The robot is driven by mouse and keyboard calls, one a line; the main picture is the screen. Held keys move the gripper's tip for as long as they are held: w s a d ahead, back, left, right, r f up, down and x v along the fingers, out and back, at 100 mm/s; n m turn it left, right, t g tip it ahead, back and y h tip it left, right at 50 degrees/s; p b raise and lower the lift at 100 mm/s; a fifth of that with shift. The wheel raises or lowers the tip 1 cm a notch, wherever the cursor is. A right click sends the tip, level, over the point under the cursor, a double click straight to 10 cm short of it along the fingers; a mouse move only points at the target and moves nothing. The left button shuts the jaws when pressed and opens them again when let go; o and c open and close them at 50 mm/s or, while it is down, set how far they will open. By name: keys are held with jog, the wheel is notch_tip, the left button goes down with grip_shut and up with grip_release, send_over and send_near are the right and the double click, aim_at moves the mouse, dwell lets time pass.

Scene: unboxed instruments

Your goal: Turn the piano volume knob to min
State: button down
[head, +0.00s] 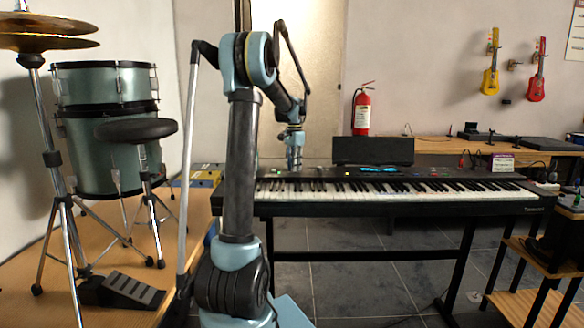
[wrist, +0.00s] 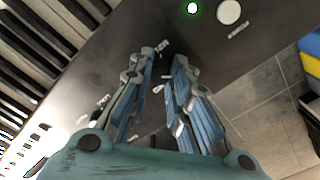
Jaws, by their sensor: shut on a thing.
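The piano (head: 400,201) is a black keyboard on a stand, with its left end behind my arm in the head view. My gripper (head: 294,168) reaches down to the left part of its top panel. In the wrist view, the two blue-grey fingers of my gripper (wrist: 164,60) point at the dark panel (wrist: 105,62), beside the keys. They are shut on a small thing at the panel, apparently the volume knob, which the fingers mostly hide. Small white labels show around the fingers, too blurred to read surely. The knob's pointer direction cannot be told.
A glowing green-ringed button (wrist: 192,8) and a round white control (wrist: 229,12) lie on the panel beyond the fingertips. A music stand (head: 372,151) rises behind the keys. A drum set (head: 107,120) stands at the left.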

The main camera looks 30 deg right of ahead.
jog(key=n, duration=0.4)
jog(key=shift+w+n, duration=0.3)
jog(key=n, duration=0.5)
jog(key=shift+a, duration=0.1)
jog(key=n, duration=0.5)
jog(key=shift+n, duration=0.4)
jog(key=n, duration=0.4)
jog(key=shift+s, duration=0.1)
jog(key=shift+n, duration=0.3)
jog(key=c, duration=1.5)
grip_release()
jog(key=shift+o, duration=0.2)
jog(key=shift+s, duration=0.1)
